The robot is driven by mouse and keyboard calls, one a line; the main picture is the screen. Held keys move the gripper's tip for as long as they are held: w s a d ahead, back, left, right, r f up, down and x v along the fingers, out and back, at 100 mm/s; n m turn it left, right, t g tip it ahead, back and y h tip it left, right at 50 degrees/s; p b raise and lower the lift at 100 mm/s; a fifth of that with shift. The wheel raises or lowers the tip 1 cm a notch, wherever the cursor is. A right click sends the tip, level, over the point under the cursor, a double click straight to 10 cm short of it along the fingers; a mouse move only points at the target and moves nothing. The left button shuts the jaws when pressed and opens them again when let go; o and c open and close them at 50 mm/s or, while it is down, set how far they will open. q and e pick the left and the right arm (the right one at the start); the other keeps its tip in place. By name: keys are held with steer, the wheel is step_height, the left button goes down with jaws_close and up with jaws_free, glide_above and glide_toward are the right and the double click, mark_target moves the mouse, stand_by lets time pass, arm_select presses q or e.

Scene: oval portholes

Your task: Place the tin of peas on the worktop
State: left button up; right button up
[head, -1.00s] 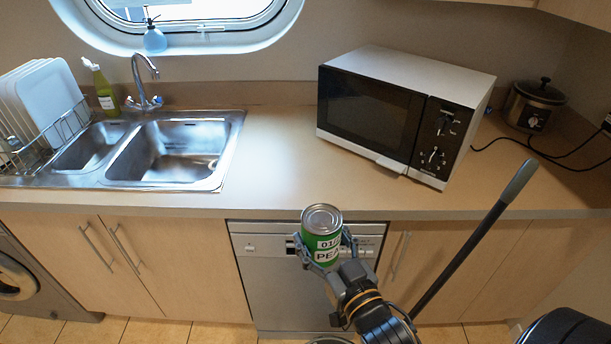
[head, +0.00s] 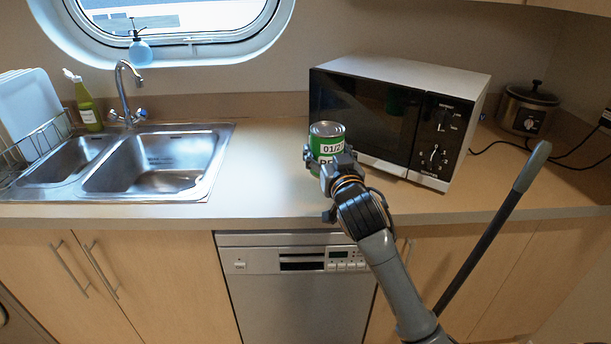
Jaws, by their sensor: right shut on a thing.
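The tin of peas (head: 327,139) is green with a white label and a bare metal lid. It is upright in my right gripper (head: 325,160), whose fingers are shut around its sides. The tin is over the worktop (head: 262,165), in front of the microwave's left part. The gripper and wrist hide the tin's lower part, so I cannot tell whether its base touches the worktop. My left gripper is not in view.
The microwave (head: 372,115) stands close behind and right of the tin. The steel sink (head: 160,165) is to the left, with bare worktop between. A dark pole with a grey handle (head: 530,170) rises in front at right. A slow cooker (head: 527,108) stands at the back right.

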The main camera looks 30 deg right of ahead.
steer(key=w+f, duration=0.4)
steer(key=w, duration=0.1)
steer(key=w+a+f, duration=0.1)
steer(key=w+f, duration=0.2)
steer(key=shift+a, duration=0.1)
step_height(320, 180, down, 3)
steer(key=shift+f, duration=0.15)
steer(key=o, duration=1.6)
steer(key=shift+s+a, duration=0.1)
steer(key=shift+s, duration=0.05)
steer(key=b+v, duration=0.1)
steer(key=v, duration=1)
steer(key=shift+s, duration=0.4)
